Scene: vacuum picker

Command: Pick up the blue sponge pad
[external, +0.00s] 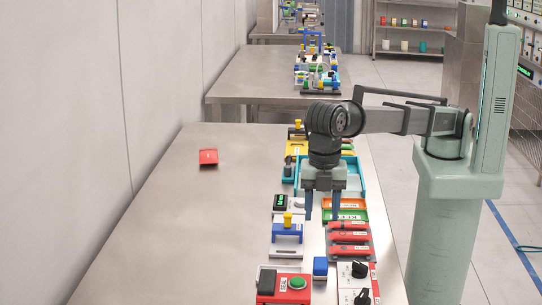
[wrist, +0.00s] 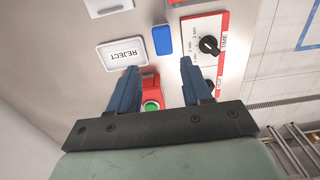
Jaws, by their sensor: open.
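The blue sponge pad (external: 320,266) is a small blue block near the front of the steel table, between a red button box and a white knob panel. In the wrist view the pad (wrist: 162,40) lies flat beyond the fingertips, roughly in line with the gap between them. My gripper (external: 322,212) points down above the row of devices, higher than the pad and apart from it. In the wrist view my gripper (wrist: 158,66) has its two blue fingers spread with nothing between them.
The red box with a green button (external: 296,283) stands left of the pad. The white panel with black knobs (external: 352,280) is right of it. A REJECT plate (wrist: 122,53) lies nearby. A red item (external: 208,157) sits alone at the left; the table's left side (external: 190,235) is mostly clear.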

